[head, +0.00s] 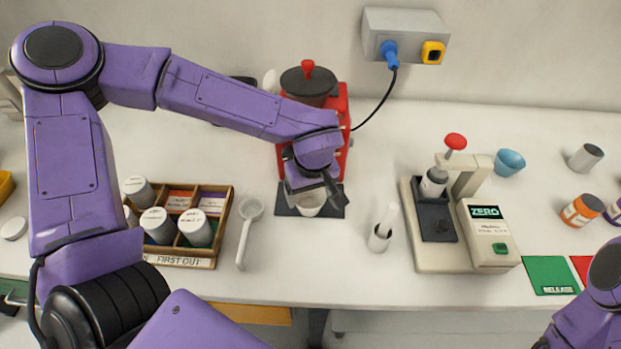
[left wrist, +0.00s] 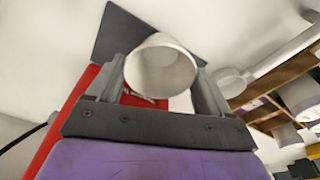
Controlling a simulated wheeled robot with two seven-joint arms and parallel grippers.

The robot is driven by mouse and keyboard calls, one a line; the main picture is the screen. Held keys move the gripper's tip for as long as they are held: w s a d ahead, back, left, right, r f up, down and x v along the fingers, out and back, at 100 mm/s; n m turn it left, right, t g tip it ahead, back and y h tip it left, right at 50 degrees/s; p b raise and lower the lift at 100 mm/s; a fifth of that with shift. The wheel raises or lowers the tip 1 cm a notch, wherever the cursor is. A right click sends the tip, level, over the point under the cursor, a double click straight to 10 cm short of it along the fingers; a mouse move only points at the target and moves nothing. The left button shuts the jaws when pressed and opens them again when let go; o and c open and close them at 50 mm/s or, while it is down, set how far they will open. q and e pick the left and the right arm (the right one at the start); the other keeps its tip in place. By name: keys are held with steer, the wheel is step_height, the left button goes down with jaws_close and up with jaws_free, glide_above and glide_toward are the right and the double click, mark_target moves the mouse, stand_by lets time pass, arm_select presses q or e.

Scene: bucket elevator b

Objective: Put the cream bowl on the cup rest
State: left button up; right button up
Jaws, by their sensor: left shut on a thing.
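The cream bowl (head: 311,207) is between the fingers of my left gripper (head: 315,192), which is shut on it. In the left wrist view the bowl (left wrist: 161,68) shows open-side toward the camera, between the two grey fingers (left wrist: 165,90). The cup rest, a dark grey plate (head: 286,211), lies in front of the red machine. The bowl is over the plate in the head view; I cannot tell whether it touches it. The plate (left wrist: 120,34) also shows behind the bowl in the left wrist view. My right gripper is out of view; only part of that arm shows.
The red machine (head: 342,115) stands just behind the plate, partly hidden by my left arm. A white scoop (head: 247,225) and a wooden jar tray (head: 205,262) are to the left.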

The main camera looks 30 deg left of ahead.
mark_target(313, 201)
arm_select(q)
steer(key=w, duration=0.1)
steer(key=w+a, duration=0.1)
steer(key=w+p, duration=0.1)
steer(key=shift+a+r, duration=0.15)
steer(key=shift+a, duration=0.1)
steer(key=shift+w+f, duration=0.1)
steer(key=shift+f, duration=0.55)
steer(key=shift+w+f, duration=0.1)
steer(key=shift+f, duration=0.2)
steer(key=shift+f, duration=0.1)
steer(key=o, duration=1.1)
step_height(313, 201, up, 12)
steer(key=s+d, duration=0.1)
steer(key=shift+s+d, duration=0.15)
steer(key=shift+s, duration=0.05)
